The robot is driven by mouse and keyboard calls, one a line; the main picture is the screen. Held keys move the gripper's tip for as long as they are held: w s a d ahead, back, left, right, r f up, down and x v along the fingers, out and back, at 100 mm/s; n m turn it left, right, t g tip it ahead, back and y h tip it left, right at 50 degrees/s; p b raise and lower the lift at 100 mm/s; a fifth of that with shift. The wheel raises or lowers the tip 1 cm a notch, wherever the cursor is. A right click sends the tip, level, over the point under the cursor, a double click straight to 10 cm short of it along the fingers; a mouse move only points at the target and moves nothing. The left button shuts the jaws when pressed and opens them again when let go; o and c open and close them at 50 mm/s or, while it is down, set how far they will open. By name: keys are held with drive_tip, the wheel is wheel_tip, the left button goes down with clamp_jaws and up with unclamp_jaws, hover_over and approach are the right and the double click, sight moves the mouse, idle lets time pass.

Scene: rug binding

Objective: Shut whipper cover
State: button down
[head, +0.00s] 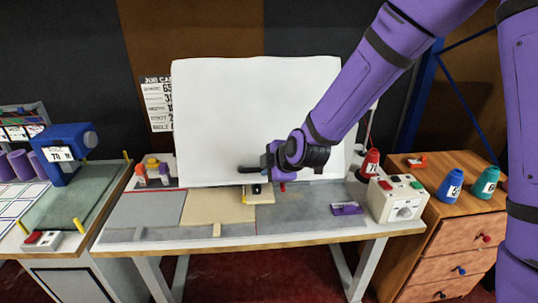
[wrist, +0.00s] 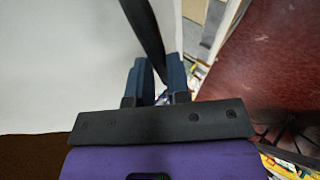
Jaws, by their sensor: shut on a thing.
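The whipper cover (head: 240,110) is a large white panel standing raised above the work table, and its white face fills the left of the wrist view (wrist: 60,70). A black bar handle (head: 246,170) is at its lower edge. In the wrist view the bar (wrist: 146,35) runs down between the two fingers. My gripper (head: 268,168) is at this lower edge, and it is shut on the handle, with fingers (wrist: 158,78) on either side of the bar. The mechanism behind the cover is hidden.
Below the cover, the table (head: 300,228) carries a tan piece (head: 215,207) and a purple item (head: 346,209). A control box (head: 397,199) and a red cone (head: 370,164) stand at right. Small bottles (head: 152,170) stand at left. A drawer cabinet (head: 450,248) is beside the table.

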drive_tip(key=w+f+t, duration=0.1)
drive_tip(key=w+f, duration=0.1)
drive_tip(key=f, duration=0.6)
drive_tip(key=w+f+t, duration=0.1)
drive_tip(key=w+f, duration=0.2)
drive_tip(key=f, duration=0.5)
drive_tip(key=w+f+n+t, duration=0.1)
drive_tip(key=w+f, duration=0.2)
drive_tip(key=f, duration=0.5)
drive_tip(key=shift+w+a+y, duration=0.1)
drive_tip(key=shift+y, duration=0.2)
drive_tip(key=shift+w+f+t, duration=0.25)
drive_tip(key=shift+f, duration=0.2)
drive_tip(key=shift+w+f+t, duration=0.25)
drive_tip(key=shift+f, duration=0.2)
drive_tip(key=c, duration=1.1)
unclamp_jaws()
drive_tip(key=shift+w+f, duration=0.15)
drive_tip(key=shift+w, duration=0.15)
drive_tip(key=v, duration=1.1)
